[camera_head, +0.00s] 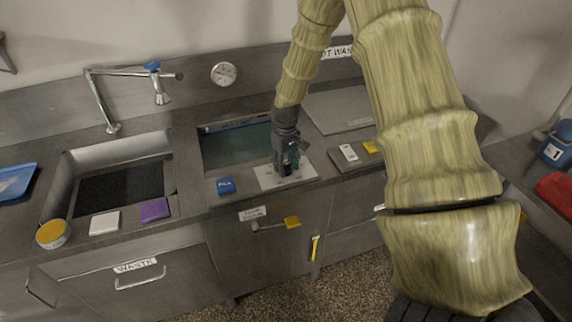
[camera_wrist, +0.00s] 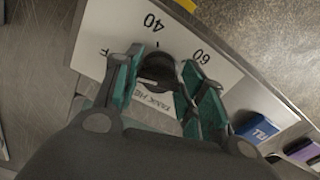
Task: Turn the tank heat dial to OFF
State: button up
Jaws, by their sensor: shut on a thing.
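The tank heat dial is a dark round knob (camera_wrist: 157,68) on a white plate (camera_wrist: 98,32). The plate shows "40", "60", part of "TANK HE" and a letter that looks like the start of OFF at the left. The knob's mark points near 40. My gripper (camera_wrist: 158,78) is shut on the knob, with teal-lined fingers on both sides of it. In the head view my gripper (camera_head: 288,172) points down onto the white plate (camera_head: 268,182) on the counter front, and hides the knob.
A tank of greenish water (camera_head: 235,148) lies behind the plate. A blue box (camera_head: 226,186) stands left of it, and a white-grey block (camera_head: 349,153) and yellow block (camera_head: 371,147) right.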

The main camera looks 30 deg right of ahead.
aim_at(286, 165)
jog(key=o, duration=1)
jog(key=shift+o, duration=0.2)
notch_tip(286, 165, up, 12)
jog(key=shift+s+d+f, duration=0.1)
dwell(0.5)
